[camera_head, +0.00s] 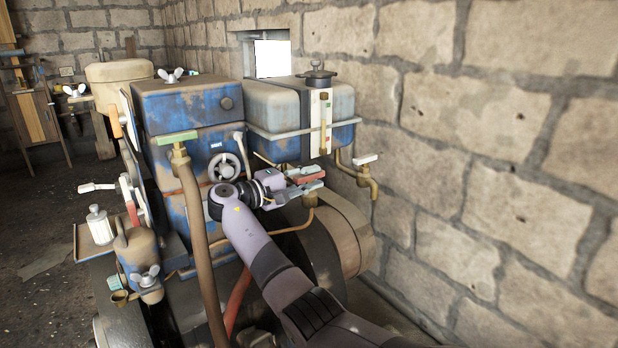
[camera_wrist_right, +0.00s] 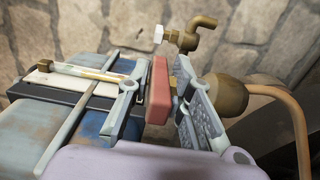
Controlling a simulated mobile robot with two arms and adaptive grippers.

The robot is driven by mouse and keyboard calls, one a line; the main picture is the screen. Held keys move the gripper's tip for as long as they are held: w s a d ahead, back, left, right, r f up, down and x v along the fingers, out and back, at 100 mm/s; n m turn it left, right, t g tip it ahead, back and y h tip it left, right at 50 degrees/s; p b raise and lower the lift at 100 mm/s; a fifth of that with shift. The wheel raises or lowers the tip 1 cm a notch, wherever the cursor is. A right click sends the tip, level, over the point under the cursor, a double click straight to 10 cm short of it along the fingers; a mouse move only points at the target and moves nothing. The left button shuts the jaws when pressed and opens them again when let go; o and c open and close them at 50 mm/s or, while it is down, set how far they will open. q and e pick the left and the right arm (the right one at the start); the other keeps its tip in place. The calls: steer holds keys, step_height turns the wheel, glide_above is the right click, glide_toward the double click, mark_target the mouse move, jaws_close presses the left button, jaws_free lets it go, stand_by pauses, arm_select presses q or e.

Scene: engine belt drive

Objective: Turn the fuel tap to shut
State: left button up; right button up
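A tap with a red lever (camera_head: 312,178) sits below the blue and grey tank (camera_head: 275,103), on the engine's right side. In the right wrist view the red lever (camera_wrist_right: 159,90) stands between my two fingers. Its brass body (camera_wrist_right: 228,95) is beyond the right-hand finger. My right gripper (camera_head: 306,183) is at this tap, and it shows in the wrist view (camera_wrist_right: 157,98) open around the lever. A gap shows on the lever's left; contact on the right side is unclear. My left gripper is not in view.
A brass tap with a white handle (camera_head: 368,162) hangs right of the tank, near the stone wall (camera_head: 480,140). A green-handled tap (camera_head: 178,140) stands on a brown pipe at left. A copper pipe (camera_wrist_right: 297,120) curves from the brass body close to my fingers.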

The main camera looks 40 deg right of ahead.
steer(key=shift+o, duration=1.1)
steer(key=shift+r, duration=0.1)
steer(key=shift+a, duration=0.2)
steer(key=w+a, duration=0.1)
steer(key=a, duration=1)
steer(key=shift+w+a, duration=0.25)
